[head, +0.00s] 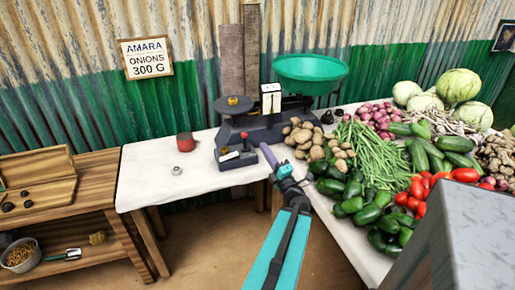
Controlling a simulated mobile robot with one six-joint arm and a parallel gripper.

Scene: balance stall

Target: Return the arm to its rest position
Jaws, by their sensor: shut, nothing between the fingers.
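My arm reaches up from the bottom middle, and my gripper (267,151) is at the front edge of the white table (150,160). It is shut and empty. Its tip shows just right of the base of the dark balance scale (262,127) and left of the potatoes. I cannot tell whether it touches anything. The scale bears a green pan (310,70) on its right and a small dark plate with a brass-coloured piece (233,101) on its left.
Potatoes (318,138), green beans (368,148), red onions (377,115) and other vegetables crowd the table's right side. A red tin (185,142) and a small metal weight (177,170) stand left, with bare cloth around. A wooden bench (90,175) holds an open box. A grey block (470,240) fills the lower right.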

